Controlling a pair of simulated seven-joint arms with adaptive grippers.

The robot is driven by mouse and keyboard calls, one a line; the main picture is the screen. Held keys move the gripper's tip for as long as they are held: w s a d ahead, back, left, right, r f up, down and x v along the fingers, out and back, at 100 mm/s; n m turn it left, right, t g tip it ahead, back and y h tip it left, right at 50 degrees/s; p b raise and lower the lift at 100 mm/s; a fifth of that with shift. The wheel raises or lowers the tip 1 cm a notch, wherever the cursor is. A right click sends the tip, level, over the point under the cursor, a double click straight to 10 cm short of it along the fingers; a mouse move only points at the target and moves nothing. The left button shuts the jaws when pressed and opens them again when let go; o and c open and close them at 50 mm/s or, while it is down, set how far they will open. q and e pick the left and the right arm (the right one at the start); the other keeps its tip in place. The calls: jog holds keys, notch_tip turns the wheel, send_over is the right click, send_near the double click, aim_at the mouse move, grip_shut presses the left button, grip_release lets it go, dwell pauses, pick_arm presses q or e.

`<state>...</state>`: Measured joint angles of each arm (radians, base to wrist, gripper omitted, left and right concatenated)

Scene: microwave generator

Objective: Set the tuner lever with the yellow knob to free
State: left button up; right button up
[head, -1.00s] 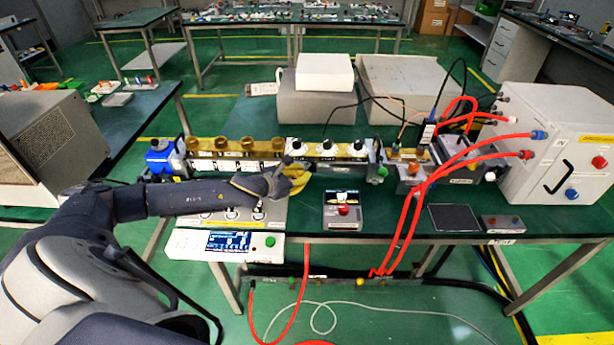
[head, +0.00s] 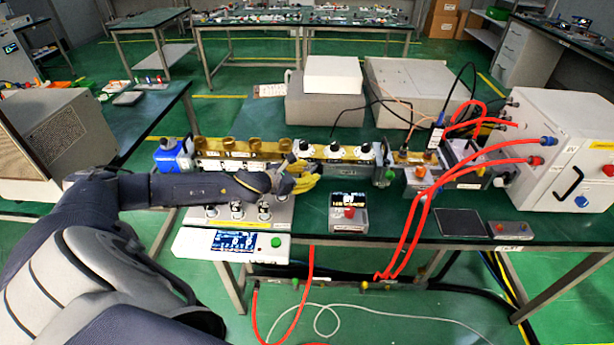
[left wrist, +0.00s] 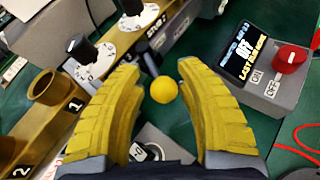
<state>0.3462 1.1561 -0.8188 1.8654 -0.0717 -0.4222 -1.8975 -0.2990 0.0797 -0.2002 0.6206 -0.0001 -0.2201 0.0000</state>
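The yellow round knob (left wrist: 163,90) of the tuner lever shows in the left wrist view. Its dark stem (left wrist: 149,64) runs up and left from the ball toward the bronze waveguide. My left gripper (left wrist: 160,75) is open, with one ribbed yellow finger on each side of the knob and visible gaps between. In the head view my left gripper (head: 301,178) is in front of the waveguide line and hides the knob. The lever's setting labels cannot be read. My right gripper is not in view.
Black dial knobs on white scales (left wrist: 132,16) stand close above the left finger. A box with a red knob (left wrist: 290,59) and a lit screen stands to the right. Red hoses (head: 407,230) hang over the table's right part. A white panel with a screen (head: 200,243) lies in front.

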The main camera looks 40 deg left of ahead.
pick_arm(q)
jog(key=shift+o, duration=1.3)
jog(key=shift+s+f, duration=0.1)
jog(key=shift+f, duration=0.1)
jog(key=shift+s+a+r, duration=0.15)
jog(key=shift+s+a, duration=0.05)
jog(key=shift+s, duration=0.5)
jog(key=v, duration=1)
jog(key=shift+r, duration=0.25)
jog(key=shift+s, duration=0.15)
jog(key=shift+a, duration=0.1)
